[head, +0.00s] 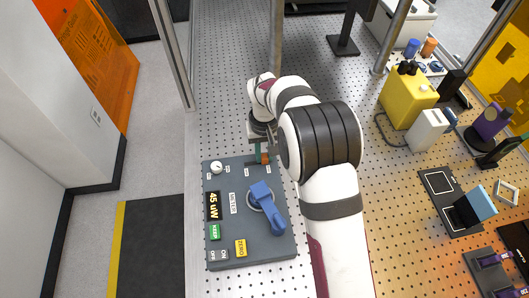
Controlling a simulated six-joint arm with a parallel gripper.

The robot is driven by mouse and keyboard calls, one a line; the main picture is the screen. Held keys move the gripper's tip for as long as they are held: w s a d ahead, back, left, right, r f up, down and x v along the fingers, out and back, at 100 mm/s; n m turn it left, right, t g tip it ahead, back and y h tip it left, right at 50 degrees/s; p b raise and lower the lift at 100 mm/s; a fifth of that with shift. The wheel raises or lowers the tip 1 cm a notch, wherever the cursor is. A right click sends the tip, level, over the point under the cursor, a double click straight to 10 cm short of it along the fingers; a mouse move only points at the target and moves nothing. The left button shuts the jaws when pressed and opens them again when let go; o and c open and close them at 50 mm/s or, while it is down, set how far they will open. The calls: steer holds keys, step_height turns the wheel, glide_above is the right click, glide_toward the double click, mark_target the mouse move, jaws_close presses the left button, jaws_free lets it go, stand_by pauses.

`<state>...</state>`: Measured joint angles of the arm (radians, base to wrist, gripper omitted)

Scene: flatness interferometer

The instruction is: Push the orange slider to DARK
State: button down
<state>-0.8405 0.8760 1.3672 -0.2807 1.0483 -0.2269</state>
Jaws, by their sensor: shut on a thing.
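The orange slider (265,158) is near the far right corner of a dark grey control panel (235,180). Only a small part of it shows beside my fingers. My gripper (260,154) comes down on it from the far side and is shut on it. My wrist and arm hide part of the panel's right edge and the slider's surroundings. Small white labels (247,172) sit along the slider's row, too small to read, so I cannot tell which end is DARK.
On the panel are a white knob (216,167), a "45 uW" display (213,206), a large blue handle (268,207), a green button (214,232) and a yellow ZERO button (240,248). A yellow box (405,98) and other instruments stand to the right.

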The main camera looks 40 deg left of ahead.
mark_target(246, 164)
steer(key=shift+s+a, duration=1.8)
steer(key=shift+a, duration=0.05)
steer(key=c, duration=0.7)
jaws_free()
step_height(246, 164, up, 16)
steer(key=shift+d+f, duration=0.1)
